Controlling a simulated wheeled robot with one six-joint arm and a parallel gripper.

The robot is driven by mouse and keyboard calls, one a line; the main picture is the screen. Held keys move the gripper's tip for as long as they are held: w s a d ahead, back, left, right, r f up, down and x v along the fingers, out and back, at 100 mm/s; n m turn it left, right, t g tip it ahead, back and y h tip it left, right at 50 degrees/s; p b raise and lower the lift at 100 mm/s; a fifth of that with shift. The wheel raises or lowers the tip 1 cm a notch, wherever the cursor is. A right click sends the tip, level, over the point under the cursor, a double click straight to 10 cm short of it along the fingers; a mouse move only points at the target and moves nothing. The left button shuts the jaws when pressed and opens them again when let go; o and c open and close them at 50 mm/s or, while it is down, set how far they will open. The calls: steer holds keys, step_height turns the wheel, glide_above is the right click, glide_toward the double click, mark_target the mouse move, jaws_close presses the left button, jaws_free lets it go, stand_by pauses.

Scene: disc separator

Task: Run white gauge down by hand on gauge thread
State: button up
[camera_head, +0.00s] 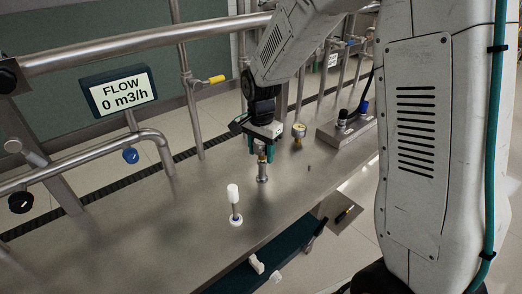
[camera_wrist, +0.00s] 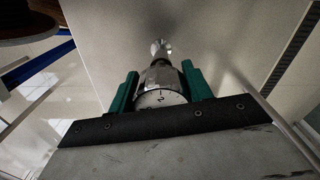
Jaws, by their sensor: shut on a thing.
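My gripper (camera_head: 262,148) points down over the middle of the steel bench. In the wrist view, its green fingers (camera_wrist: 160,90) are closed on both sides of the white gauge, whose white dial (camera_wrist: 160,98) with dark marks faces the camera. The gauge's metal body stands in line with an upright metal fitting, likely the gauge thread (camera_head: 262,172), directly below my gripper. The fitting's end also shows beyond the gauge in the wrist view (camera_wrist: 161,47). I cannot tell how far the gauge sits on the thread; the fingers hide the join.
A second gauge (camera_head: 298,131) with a yellowish rim stands right of my gripper. A white-topped post (camera_head: 233,195) stands at front left. A grey block with knobs (camera_head: 345,130) is at back right. Pipes and a flow display (camera_head: 118,91) line the back left.

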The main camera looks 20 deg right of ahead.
steer(key=shift+w+r, duration=0.25)
steer(key=m, duration=0.3)
steer(key=shift+w, duration=0.1)
steer(key=shift+a, duration=0.1)
steer(key=m, duration=0.3)
steer(key=shift+w, duration=0.1)
steer(key=o, duration=1.4)
steer(key=shift+o, duration=1)
steer(key=shift+s+f, duration=0.1)
steer(key=shift+s, duration=0.1)
